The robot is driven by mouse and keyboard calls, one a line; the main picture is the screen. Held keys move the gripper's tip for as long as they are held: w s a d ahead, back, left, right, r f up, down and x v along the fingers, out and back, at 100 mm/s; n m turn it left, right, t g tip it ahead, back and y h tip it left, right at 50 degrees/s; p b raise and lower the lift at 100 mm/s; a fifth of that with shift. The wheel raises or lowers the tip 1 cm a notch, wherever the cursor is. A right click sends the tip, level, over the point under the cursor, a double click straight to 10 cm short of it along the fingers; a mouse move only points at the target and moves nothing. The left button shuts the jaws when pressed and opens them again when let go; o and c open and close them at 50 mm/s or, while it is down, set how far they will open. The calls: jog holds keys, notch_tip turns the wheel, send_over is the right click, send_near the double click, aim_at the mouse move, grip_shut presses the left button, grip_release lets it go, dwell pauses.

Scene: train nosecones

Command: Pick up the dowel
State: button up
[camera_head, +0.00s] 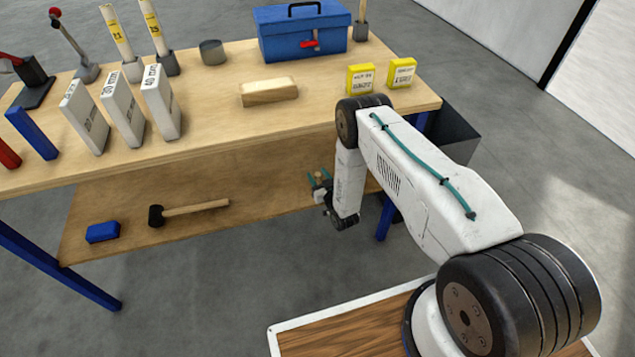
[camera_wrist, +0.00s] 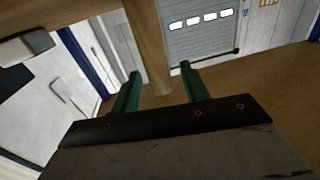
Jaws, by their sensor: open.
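The dowel (camera_wrist: 148,45) is a plain light-brown wooden cylinder. In the wrist view it stands roughly upright, between and just beyond the two green fingertips, with visible gaps on both sides. Its top runs out of that view. My gripper (camera_wrist: 160,72) is open around the line of the dowel and not closed on it. In the head view my gripper (camera_head: 320,178) is low, at the right end of the bench's lower shelf, under the tabletop level. A small brown bit shows between the fingers there, and my arm hides part of that area.
The tabletop (camera_head: 220,120) is above and behind my gripper. A mallet (camera_head: 190,210) and blue block (camera_head: 103,232) lie on the lower shelf (camera_head: 265,205). A blue leg (camera_head: 386,218) stands close right.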

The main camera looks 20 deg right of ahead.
jog(key=shift+w+a, duration=0.1)
jog(key=shift+c, duration=0.4)
grip_shut()
